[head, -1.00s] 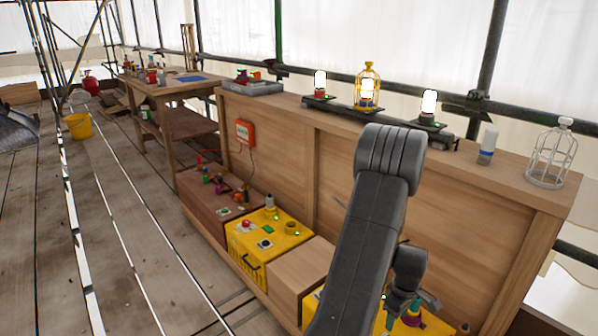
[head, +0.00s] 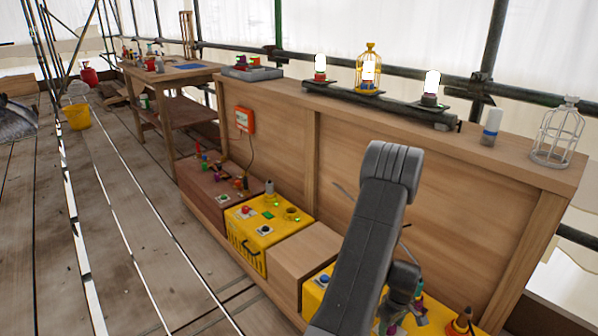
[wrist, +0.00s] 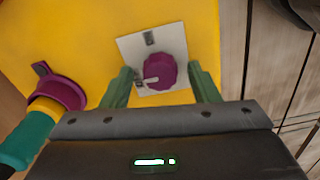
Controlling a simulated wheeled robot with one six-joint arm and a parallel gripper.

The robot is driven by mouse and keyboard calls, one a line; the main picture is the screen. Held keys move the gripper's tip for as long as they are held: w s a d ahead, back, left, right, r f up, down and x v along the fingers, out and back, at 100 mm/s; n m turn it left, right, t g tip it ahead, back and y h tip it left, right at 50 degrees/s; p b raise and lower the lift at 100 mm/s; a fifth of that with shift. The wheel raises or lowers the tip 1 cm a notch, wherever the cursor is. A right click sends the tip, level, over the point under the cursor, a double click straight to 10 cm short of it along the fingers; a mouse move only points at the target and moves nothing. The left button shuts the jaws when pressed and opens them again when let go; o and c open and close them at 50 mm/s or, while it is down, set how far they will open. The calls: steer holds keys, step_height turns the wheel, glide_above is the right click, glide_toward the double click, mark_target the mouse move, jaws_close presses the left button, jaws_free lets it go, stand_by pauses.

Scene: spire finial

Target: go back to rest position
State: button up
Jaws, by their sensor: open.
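My gripper (wrist: 163,88) is open in the wrist view, its two green fingers apart. Between and beyond the fingers is a purple knob (wrist: 165,71) on a pale square plate, set on a yellow surface. I cannot tell whether the fingers touch the knob. In the head view my dark grey arm reaches down in front of the bench, and my gripper (head: 392,318) is low near the yellow box (head: 316,293), mostly hidden behind the arm.
A purple and teal piece (wrist: 55,95) stands left of my gripper. A wooden block (head: 305,255) and another yellow box (head: 255,240) lie to the left. Three lit lamps stand on a rail (head: 390,108), with a white cage (head: 559,135) at right.

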steer(key=m, duration=0.3)
steer(key=shift+m, duration=0.4)
steer(key=m, duration=0.4)
steer(key=shift+m, duration=0.3)
steer(key=m, duration=0.3)
steer(key=shift+m, duration=0.4)
steer(key=shift+m+p, duration=0.4)
steer(key=shift+m, duration=1.5)
